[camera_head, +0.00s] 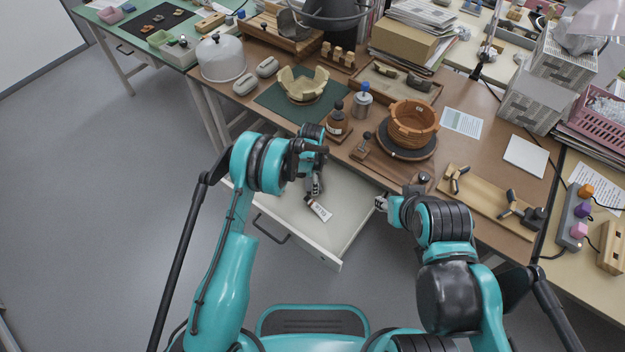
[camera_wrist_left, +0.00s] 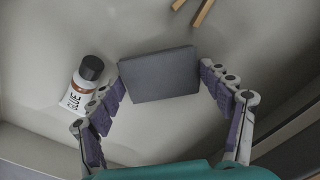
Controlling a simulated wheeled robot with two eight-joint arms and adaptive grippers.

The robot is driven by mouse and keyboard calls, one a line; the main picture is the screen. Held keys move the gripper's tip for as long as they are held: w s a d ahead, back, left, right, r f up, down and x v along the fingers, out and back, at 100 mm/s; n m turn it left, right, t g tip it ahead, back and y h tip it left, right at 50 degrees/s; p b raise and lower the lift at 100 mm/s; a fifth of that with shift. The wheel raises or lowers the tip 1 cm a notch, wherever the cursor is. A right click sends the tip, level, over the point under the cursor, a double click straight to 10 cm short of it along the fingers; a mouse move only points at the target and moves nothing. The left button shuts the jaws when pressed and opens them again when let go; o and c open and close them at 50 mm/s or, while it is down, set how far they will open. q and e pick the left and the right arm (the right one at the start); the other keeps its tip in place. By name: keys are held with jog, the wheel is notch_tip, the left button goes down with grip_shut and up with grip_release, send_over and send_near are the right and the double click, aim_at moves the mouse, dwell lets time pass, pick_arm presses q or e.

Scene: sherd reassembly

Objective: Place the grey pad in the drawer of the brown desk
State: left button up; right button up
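The grey pad (camera_wrist_left: 160,75) lies in the left wrist view over the pale floor of the open drawer (camera_head: 340,240). My left gripper (camera_wrist_left: 162,70) has its fingers spread on either side of the pad, very close to its left and right edges. Whether a fingertip touches it is hard to see. In the head view, my left gripper (camera_head: 315,184) is down in the drawer and the pad is hidden. The brown desk (camera_head: 465,100) stands above the drawer. My right gripper (camera_head: 381,203) is at the desk's front edge, right of the drawer; its opening is unclear.
A glue bottle (camera_head: 318,208) lies in the drawer beside my left gripper; it also shows in the left wrist view (camera_wrist_left: 82,85). Two wooden sticks (camera_wrist_left: 202,10) lie farther in. The desktop holds a brown bowl (camera_head: 412,122) and a wooden stand (camera_head: 490,200). The drawer's front is clear.

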pick_arm(q)
jog(key=shift+o, duration=1.2)
jog(key=shift+r, duration=0.1)
jog(key=shift+r+p, duration=0.3)
jog(key=shift+p, duration=0.05)
notch_tip(320, 180, up, 12)
jog(key=p, duration=0.3)
jog(key=shift+f+p, duration=0.15)
jog(key=shift+p, duration=0.15)
